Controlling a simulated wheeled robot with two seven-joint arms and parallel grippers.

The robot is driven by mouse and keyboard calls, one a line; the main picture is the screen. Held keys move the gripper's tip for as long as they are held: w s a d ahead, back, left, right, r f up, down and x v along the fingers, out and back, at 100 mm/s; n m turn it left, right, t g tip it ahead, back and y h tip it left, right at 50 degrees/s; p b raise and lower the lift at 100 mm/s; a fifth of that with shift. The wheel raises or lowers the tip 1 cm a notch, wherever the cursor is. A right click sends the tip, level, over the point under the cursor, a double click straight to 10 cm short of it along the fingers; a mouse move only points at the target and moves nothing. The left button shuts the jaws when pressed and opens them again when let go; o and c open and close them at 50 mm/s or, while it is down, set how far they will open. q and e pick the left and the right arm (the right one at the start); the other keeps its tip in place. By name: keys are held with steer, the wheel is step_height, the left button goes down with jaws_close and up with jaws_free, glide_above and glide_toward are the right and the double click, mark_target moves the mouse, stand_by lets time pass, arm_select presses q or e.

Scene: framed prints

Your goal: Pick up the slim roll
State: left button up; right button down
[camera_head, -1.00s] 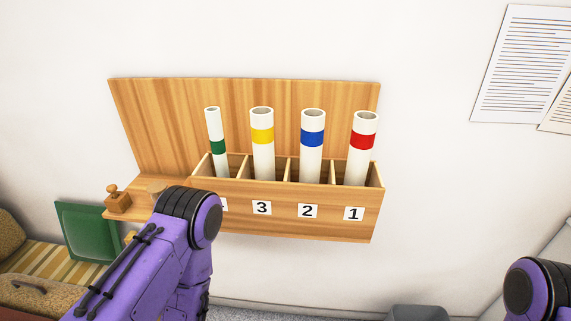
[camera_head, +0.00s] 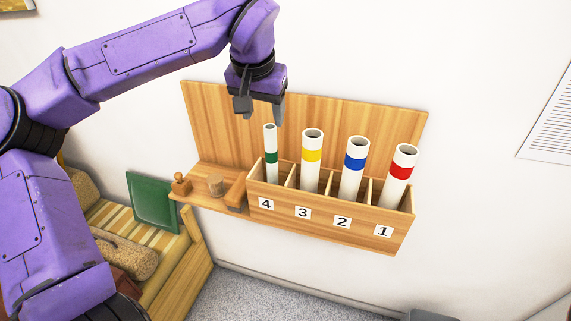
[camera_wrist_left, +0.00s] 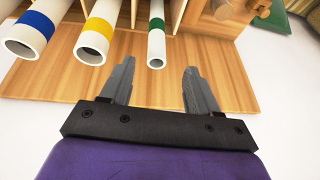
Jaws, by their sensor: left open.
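The slim roll (camera_head: 270,146) is a thin white tube with a green band. It stands in compartment 4 at the left end of the wooden rack (camera_head: 335,220). It also shows in the left wrist view (camera_wrist_left: 157,44), its open end towards the camera. My left gripper (camera_head: 262,114) is open and empty, just above the roll's top end in the head view. In the left wrist view the roll's end lies between the directions of the two fingers (camera_wrist_left: 157,85), nearer the left finger and beyond the tips. My right gripper is not in view.
Thicker rolls with yellow (camera_head: 311,160), blue (camera_head: 354,167) and red (camera_head: 399,175) bands stand in compartments 3, 2 and 1. A wooden back panel (camera_head: 225,125) rises behind them.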

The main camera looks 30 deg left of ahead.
mark_target(270, 127)
arm_select(q)
steer(key=shift+h, duration=0.4)
steer(key=x, duration=0.3)
steer(key=w+x, duration=0.1)
steer(key=x, duration=0.2)
steer(key=p+x, duration=0.1)
steer(key=x, duration=0.2)
steer(key=shift+w+a+r, duration=0.1)
steer(key=shift+w+a, duration=0.25)
steer(key=shift+w+a+f, duration=0.15)
steer(key=shift+f, duration=0.15)
steer(key=c, duration=0.5)
jaws_close()
steer(key=shift+r, duration=0.15)
